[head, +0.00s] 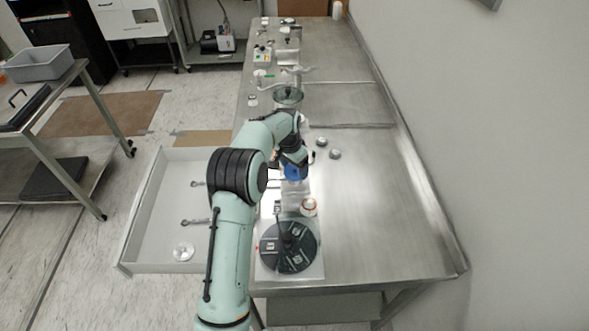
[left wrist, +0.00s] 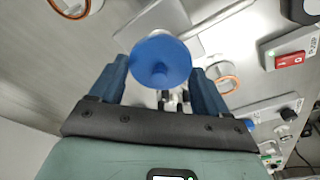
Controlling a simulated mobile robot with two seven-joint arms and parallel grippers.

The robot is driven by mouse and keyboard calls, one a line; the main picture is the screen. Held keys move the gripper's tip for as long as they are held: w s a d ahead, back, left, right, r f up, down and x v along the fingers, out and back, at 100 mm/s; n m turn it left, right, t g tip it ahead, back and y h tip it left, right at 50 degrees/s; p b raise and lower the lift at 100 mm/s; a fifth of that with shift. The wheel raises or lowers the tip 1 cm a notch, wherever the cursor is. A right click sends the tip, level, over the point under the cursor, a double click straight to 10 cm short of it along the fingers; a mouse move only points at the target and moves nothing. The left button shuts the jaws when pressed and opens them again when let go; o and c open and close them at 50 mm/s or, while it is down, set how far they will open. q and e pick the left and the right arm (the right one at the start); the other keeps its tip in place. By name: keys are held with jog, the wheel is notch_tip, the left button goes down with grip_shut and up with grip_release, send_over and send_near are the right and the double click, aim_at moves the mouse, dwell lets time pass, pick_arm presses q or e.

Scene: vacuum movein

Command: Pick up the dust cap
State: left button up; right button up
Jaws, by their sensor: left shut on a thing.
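The dust cap is a round blue disc with a small knob. It shows in the left wrist view (left wrist: 160,62) between the two dark blue fingers of my left gripper (left wrist: 161,80). In the head view the blue cap (head: 295,173) is at the end of my left arm, over the steel bench, partly covered by the gripper (head: 293,160). My left gripper is shut on the cap. Whether the cap is clear of what lies below it is hard to tell. My right gripper is in neither view.
A dark round device (head: 289,247) and a white-and-red ring fitting (head: 309,207) are on the bench near me. Two small grey parts (head: 335,154) lie right of the gripper. An open drawer (head: 165,215) is at left. The bench's right side is mostly clear, beside the wall.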

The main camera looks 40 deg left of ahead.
aim_at(295, 168)
pick_arm(q)
jog(key=shift+r, duration=0.1)
notch_tip(295, 168, up, 23)
dwell(1.0)
dwell(0.3)
